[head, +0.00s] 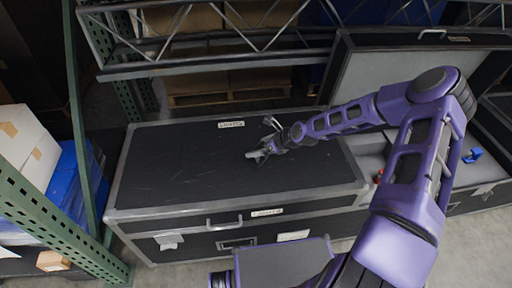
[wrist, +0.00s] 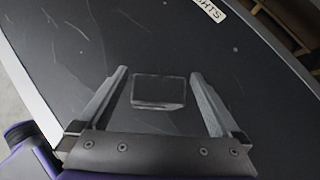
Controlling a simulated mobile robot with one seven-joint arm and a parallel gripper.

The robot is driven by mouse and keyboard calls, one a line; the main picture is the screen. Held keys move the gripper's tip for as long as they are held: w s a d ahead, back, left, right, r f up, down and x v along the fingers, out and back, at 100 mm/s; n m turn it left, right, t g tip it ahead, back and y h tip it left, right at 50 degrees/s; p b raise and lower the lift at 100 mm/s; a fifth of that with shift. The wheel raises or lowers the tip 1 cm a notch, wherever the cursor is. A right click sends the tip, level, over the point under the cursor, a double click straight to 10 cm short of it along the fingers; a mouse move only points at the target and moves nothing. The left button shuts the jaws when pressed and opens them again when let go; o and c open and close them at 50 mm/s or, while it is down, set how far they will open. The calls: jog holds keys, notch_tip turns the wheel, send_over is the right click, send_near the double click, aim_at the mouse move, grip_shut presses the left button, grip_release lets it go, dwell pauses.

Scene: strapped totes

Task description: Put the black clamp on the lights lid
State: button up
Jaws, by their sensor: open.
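The lights lid (head: 180,165) is the black, metal-edged top of a closed case, with a LIGHTS label (head: 231,124) near its back edge. My gripper (head: 257,154) is low over the lid, right of its middle. In the wrist view its two grey fingers (wrist: 158,73) are apart. A small dark boxy thing (wrist: 158,90), which looks like the black clamp, is between the fingers with a gap on each side. It appears to lie on the lid (wrist: 60,50). In the head view I cannot make it out beside the gripper.
An open case (head: 400,65) stands at the right, with a blue object (head: 472,155) and a small red object (head: 378,177) in it. A green rack post (head: 60,215) is at the left. A metal truss (head: 200,55) runs behind the lid. The lid's left half is clear.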

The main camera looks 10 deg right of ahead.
jog(key=p+v, duration=0.1)
jog(key=v, duration=0.9)
jog(key=shift+p, duration=0.35)
